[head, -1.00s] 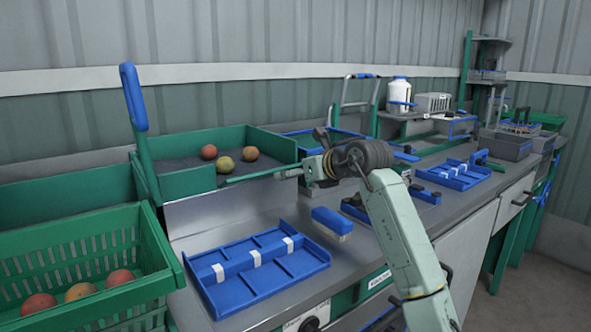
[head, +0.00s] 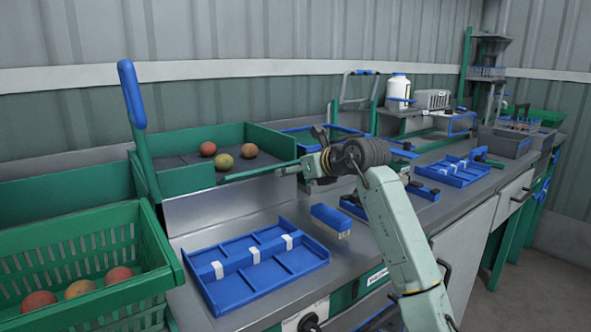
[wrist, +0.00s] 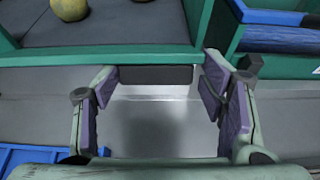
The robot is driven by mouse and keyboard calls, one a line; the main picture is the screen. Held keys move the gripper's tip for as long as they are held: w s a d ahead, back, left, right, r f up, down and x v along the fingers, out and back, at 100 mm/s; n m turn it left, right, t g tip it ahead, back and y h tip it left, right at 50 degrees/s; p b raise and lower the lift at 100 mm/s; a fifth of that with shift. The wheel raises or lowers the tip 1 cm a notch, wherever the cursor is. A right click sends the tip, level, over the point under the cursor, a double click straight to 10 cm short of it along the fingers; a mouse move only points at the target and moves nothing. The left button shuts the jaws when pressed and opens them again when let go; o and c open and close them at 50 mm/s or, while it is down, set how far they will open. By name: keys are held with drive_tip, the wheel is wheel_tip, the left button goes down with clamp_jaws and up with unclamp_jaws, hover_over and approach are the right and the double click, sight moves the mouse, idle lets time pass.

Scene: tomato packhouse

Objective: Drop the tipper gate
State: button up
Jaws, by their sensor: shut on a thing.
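The tipper tray (head: 190,180) is a green box with a grey floor and a few tomatoes (head: 224,161) in it. Its gate (head: 248,174) shows as a green strip along the front edge, still raised across the opening. In the wrist view the gate (wrist: 110,54) runs across the top, with a dark grip tab (wrist: 155,75) below it. My gripper (head: 292,170) is at the right part of the gate. The arm hides part of the tray's right corner.
A steel chute (head: 230,200) slopes below the gate. A blue divided tray (head: 240,285) lies on the bench in front, beside a blue brush (head: 331,217). A green crate (head: 95,240) with tomatoes stands at left. A tall blue-handled lever (head: 131,95) rises at the tray's left.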

drive_tip(key=f+b, duration=0.1)
drive_tip(key=b, duration=0.1)
drive_tip(key=f+t+y+b, duration=0.1)
drive_tip(key=b, duration=0.1)
drive_tip(key=t+b, duration=0.1)
drive_tip(key=b, duration=0.2)
drive_tip(key=shift+s+a+f+y, duration=0.3)
drive_tip(key=shift+f+y, duration=0.1)
drive_tip(key=shift+f+t+y+b, duration=0.1)
drive_tip(key=shift+t+y+b, duration=0.35)
drive_tip(key=shift+b, duration=0.6)
drive_tip(key=shift+a, duration=0.1)
drive_tip(key=o, duration=1)
drive_tip(key=shift+a, duration=0.1)
drive_tip(key=shift+d+t, duration=0.25)
drive_tip(key=shift+d, duration=0.05)
